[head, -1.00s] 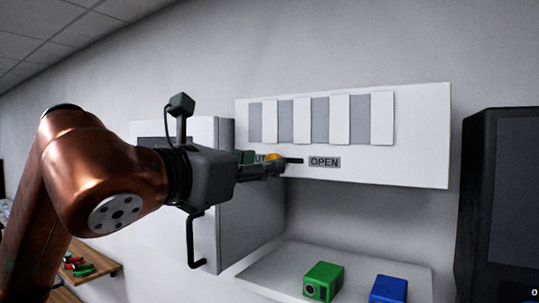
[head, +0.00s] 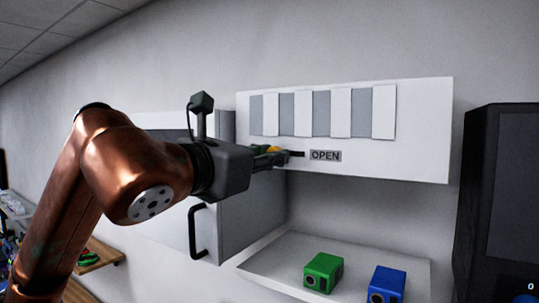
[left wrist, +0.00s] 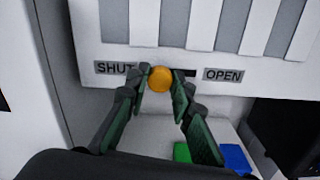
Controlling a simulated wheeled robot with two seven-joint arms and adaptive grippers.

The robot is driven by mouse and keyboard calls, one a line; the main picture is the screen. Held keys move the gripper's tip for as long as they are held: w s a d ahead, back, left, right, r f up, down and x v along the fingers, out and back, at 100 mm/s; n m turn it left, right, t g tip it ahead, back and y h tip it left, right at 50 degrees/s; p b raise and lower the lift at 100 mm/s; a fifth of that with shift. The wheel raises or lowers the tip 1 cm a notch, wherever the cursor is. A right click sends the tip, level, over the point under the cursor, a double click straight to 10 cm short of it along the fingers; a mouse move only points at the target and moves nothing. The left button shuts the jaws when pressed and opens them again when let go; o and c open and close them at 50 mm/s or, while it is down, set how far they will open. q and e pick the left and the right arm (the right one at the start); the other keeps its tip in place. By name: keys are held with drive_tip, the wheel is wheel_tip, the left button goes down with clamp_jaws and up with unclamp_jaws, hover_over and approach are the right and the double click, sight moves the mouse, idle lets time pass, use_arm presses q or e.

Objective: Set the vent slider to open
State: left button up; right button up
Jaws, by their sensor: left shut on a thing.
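The vent panel (head: 420,150) is a white box on the wall with grey openings between white slats. Its slider knob (left wrist: 160,79) is orange and sits beside the SHUT label (left wrist: 115,67), at the left part of a dark slot (left wrist: 185,73). The OPEN label (head: 325,156) is right of the slot and also shows in the left wrist view (left wrist: 223,75). My left gripper (left wrist: 160,84) is shut on the knob, with one finger on each side. In the head view the fingers partly hide the knob (head: 273,150). My right gripper is not in view.
A grey cabinet (head: 250,200) with a black handle (head: 196,232) stands left, below my left arm. A white shelf (head: 270,260) below the vent holds a green block (head: 322,272) and a blue block (head: 387,283). A dark cabinet (head: 500,200) stands at right.

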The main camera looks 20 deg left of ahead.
sight(298, 153)
use_arm(q)
clamp_jaws()
drive_tip(key=d, duration=0.2)
drive_tip(key=s+d, duration=0.1)
drive_tip(key=d, duration=0.1)
drive_tip(key=shift+a, duration=0.2)
drive_tip(key=shift+o, duration=2.3)
unclamp_jaws()
drive_tip(key=o, duration=0.4)
drive_tip(key=shift+s+d, duration=0.1)
drive_tip(key=shift+d, duration=0.15)
drive_tip(key=shift+a, duration=0.1)
drive_tip(key=shift+a, duration=0.2)
